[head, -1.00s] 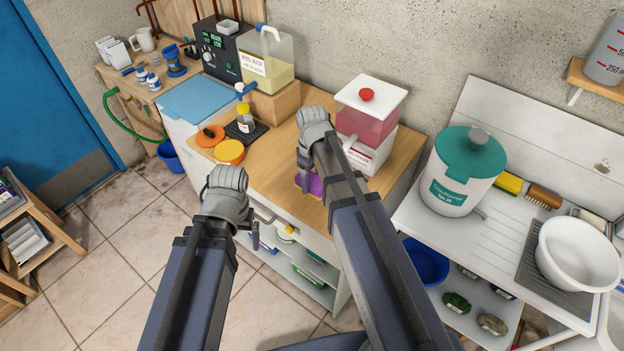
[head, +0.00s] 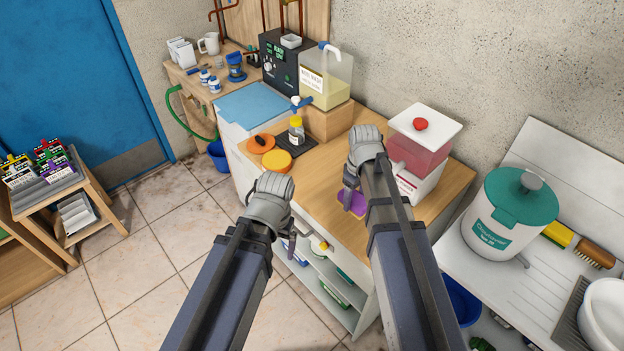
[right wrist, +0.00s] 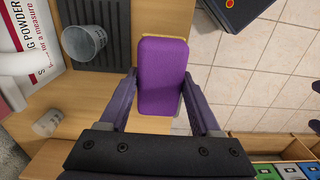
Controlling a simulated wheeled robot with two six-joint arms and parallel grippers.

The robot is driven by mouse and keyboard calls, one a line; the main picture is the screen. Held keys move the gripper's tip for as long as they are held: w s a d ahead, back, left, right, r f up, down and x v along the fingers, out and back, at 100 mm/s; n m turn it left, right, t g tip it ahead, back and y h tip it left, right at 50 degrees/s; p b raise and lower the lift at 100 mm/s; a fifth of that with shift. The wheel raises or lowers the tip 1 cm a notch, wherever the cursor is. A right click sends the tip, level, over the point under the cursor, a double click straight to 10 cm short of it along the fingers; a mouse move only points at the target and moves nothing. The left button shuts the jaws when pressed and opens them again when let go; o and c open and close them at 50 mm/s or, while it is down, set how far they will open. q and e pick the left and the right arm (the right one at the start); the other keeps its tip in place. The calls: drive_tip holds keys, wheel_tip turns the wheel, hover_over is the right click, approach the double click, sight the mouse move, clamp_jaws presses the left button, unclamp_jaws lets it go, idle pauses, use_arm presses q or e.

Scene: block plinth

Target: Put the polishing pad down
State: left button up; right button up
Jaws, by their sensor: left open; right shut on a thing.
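The purple polishing pad (head: 354,203) is at the wooden counter (head: 322,212), near its front edge, left of the red-and-white dispenser (head: 424,150). My right gripper (head: 347,200) is shut on it. In the right wrist view the pad (right wrist: 163,75) sits between the two fingers, its far part near the counter edge with floor tiles beyond. I cannot tell whether the pad touches the counter. My left gripper (head: 290,245) is open and empty, in front of the counter's front edge; its fingers are partly hidden by the hand.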

sight(350, 225)
drive_tip(key=shift+r, duration=0.15)
wheel_tip(350, 225, down, 10)
drive_tip(key=b, duration=0.9)
drive_tip(key=shift+b, duration=0.4)
drive_tip(key=shift+f, duration=0.25)
drive_tip(key=o, duration=1.5)
drive_tip(key=shift+c, duration=0.2)
drive_tip(key=shift+r, duration=0.1)
